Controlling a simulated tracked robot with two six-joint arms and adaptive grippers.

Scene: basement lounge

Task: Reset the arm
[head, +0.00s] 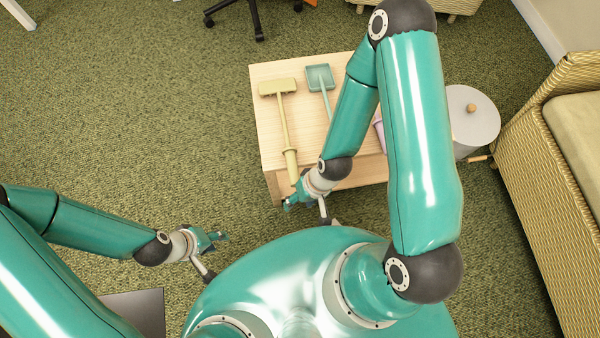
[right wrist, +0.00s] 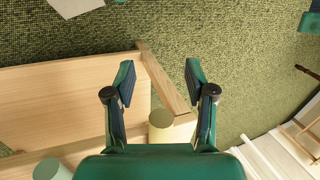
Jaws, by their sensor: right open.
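My right gripper (head: 291,203) is at the near left edge of a light wooden table (head: 262,130). In the right wrist view its two fingers (right wrist: 160,75) are spread apart with nothing held. A pale yellow cylinder end (right wrist: 160,125) shows below the gap between the fingers, apart from them; it looks like the handle of the yellow mallet (head: 283,115). My left gripper (head: 215,240) is low over the carpet at the left, away from the table; its finger opening is too small to judge. A teal shovel (head: 320,78) lies right of the mallet, its handle partly hidden by my right arm.
A round grey-lidded pot (head: 472,118) stands right of the table. A wicker sofa (head: 545,170) bounds the right side. A pink object (head: 379,133) is mostly hidden behind my right arm. A chair base (head: 257,20) is at the back. Carpet (head: 130,120) at the left is clear.

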